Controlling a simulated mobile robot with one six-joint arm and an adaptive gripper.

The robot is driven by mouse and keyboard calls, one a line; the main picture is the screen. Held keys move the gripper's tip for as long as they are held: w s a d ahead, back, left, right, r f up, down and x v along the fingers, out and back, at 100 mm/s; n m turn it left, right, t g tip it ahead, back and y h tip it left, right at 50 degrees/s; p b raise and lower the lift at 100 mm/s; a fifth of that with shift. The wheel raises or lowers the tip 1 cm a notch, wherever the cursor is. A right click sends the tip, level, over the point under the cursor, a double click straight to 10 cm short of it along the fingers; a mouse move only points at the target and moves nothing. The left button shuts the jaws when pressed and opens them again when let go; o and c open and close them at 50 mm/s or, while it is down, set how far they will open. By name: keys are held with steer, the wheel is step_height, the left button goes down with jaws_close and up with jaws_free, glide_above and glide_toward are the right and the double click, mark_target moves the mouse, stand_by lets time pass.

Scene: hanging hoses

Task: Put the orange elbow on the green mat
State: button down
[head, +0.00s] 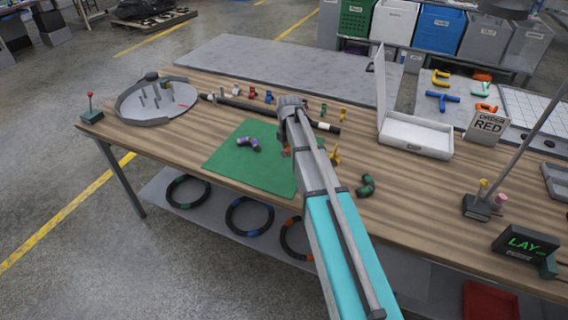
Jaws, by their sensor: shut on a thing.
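The green mat (228,172) lies flat on the wooden workbench near its front edge. My gripper (288,146) points down over the mat's right part, mostly hidden behind my own arm. A small orange piece, the orange elbow (286,152), shows at the arm's left edge where the fingers end. My gripper is shut on it; whether it touches the mat I cannot tell.
A yellow elbow (335,154) and a dark green elbow (366,186) lie right of my arm. Several small fittings and a black hose (232,102) lie behind the mat. A round grey tray (150,119) stands left, a white box (416,136) right. The mat's front left is clear.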

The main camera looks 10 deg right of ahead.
mark_target(286, 163)
steer(key=shift+w+a+f+b, duration=0.15)
steer(key=shift+w+f+b, duration=0.2)
steer(key=shift+w+f, duration=0.25)
steer(key=shift+f, duration=0.15)
steer(key=shift+w+a+f+b, duration=0.1)
steer(key=shift+w+f+b, duration=0.2)
steer(key=shift+f+b, duration=1.6)
steer(key=shift+b, duration=0.1)
steer(key=shift+f, duration=0.15)
steer(key=shift+c, duration=1.9)
jaws_free()
step_height(286, 163, up, 12)
steer(key=p, duration=1.2)
steer(key=shift+r, duration=0.2)
